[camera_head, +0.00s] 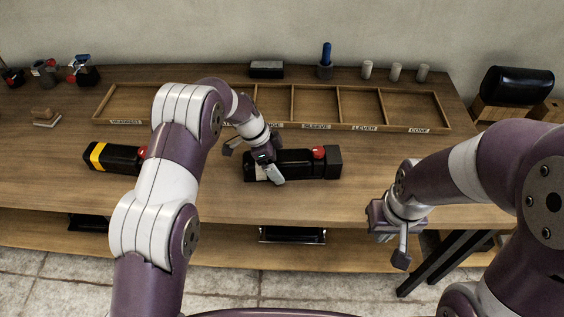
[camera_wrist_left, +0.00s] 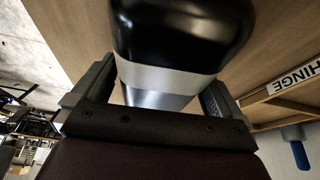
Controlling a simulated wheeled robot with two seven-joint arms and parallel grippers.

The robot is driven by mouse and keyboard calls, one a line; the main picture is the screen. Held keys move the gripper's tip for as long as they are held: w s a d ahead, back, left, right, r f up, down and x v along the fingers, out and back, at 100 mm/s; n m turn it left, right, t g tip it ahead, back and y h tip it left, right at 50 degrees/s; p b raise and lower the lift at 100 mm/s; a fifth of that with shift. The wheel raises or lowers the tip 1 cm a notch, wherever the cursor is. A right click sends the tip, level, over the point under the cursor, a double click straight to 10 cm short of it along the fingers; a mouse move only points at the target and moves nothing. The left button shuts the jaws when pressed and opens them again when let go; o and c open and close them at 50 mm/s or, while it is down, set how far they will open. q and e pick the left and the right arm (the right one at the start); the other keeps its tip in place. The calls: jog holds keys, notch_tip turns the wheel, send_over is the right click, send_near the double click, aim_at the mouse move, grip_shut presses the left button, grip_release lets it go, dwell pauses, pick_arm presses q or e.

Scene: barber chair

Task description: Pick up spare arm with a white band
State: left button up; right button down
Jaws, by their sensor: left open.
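The spare arm with a white band (camera_head: 298,164) is a black padded arm lying on the bench in the middle, with a red knob and a blocky right end. My left gripper (camera_head: 254,163) is open over its left end and partly hides the band. In the left wrist view the black pad (camera_wrist_left: 185,35) and its white band (camera_wrist_left: 172,78) lie between the open fingers (camera_wrist_left: 150,98), with gaps at the sides. My right gripper (camera_head: 390,236) is near the bench's front right edge with nothing visible in it; its opening is unclear.
A similar black arm with a yellow band (camera_head: 98,156) lies at the left, partly behind my left arm. A labelled wooden divided tray (camera_head: 345,128) runs behind. Small cups (camera_head: 395,72) and a blue-handled tool (camera_head: 326,60) stand at the back. Bench is clear right of the spare arm.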

aim_at(282, 157)
pick_arm(q)
jog(key=shift+s, duration=0.1)
jog(key=c, duration=0.9)
jog(key=shift+r, duration=0.1)
jog(key=c, duration=0.6)
jog(key=shift+r, duration=0.15)
jog(key=shift+r, duration=0.3)
jog(key=r, duration=0.1)
jog(key=r+b, duration=0.1)
jog(key=r, duration=0.1)
jog(key=shift+s+d+r, duration=0.1)
jog(key=shift+d+r, duration=0.15)
jog(key=shift+d, duration=0.1)
jog(key=s+d+r+b, duration=0.2)
jog(key=s+d+r, duration=0.3)
jog(key=d, duration=0.4)
jog(key=shift+d+r, duration=0.4)
jog(key=shift+r, duration=0.45)
jog(key=shift+w+f, duration=0.1)
